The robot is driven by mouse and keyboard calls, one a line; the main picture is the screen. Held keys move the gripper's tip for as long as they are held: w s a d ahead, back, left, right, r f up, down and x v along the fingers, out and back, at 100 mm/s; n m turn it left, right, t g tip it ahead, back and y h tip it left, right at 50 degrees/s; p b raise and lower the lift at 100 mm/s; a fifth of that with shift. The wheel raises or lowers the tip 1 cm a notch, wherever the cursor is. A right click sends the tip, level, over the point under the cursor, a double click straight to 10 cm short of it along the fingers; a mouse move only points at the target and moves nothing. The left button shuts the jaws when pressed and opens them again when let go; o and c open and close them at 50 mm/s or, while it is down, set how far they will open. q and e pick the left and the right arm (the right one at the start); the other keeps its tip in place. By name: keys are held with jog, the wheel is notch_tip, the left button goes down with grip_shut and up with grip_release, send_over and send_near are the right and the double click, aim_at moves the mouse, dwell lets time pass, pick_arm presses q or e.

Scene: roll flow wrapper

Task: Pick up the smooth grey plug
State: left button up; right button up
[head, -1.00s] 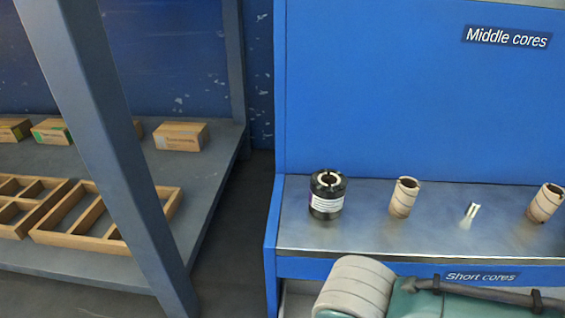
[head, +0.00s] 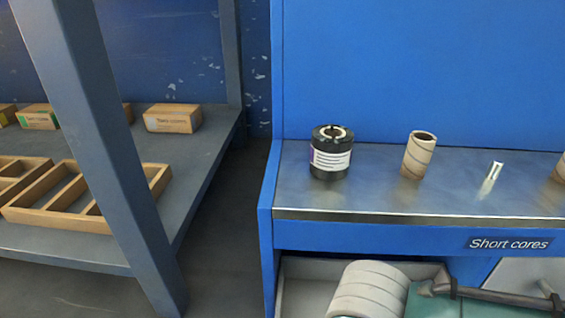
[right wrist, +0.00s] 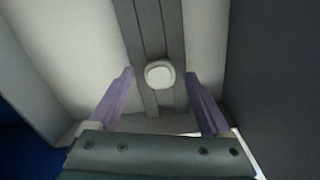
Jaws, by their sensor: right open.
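A small light grey piece (head: 493,172) lies on the steel shelf in the head view, right of a cardboard core. It is too small to tell for certain that it is the smooth grey plug. My right gripper (right wrist: 159,74) is open in the right wrist view, its two purple fingers apart. A white rounded shape (right wrist: 160,72) on a grey ribbed strip shows between the fingertips; I cannot tell what it is, and nothing is gripped. No gripper jaws show in the head view, and my left gripper is in neither view.
The steel shelf (head: 300,195) also holds a black roll with a white label (head: 331,152), a cardboard core (head: 418,155) and another cut off at the right edge. A grey rack (head: 110,150) with wooden trays and boxes stands left, beyond a gap of floor.

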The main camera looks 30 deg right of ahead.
grip_shut()
dwell(0.5)
jog(key=shift+r, duration=0.15)
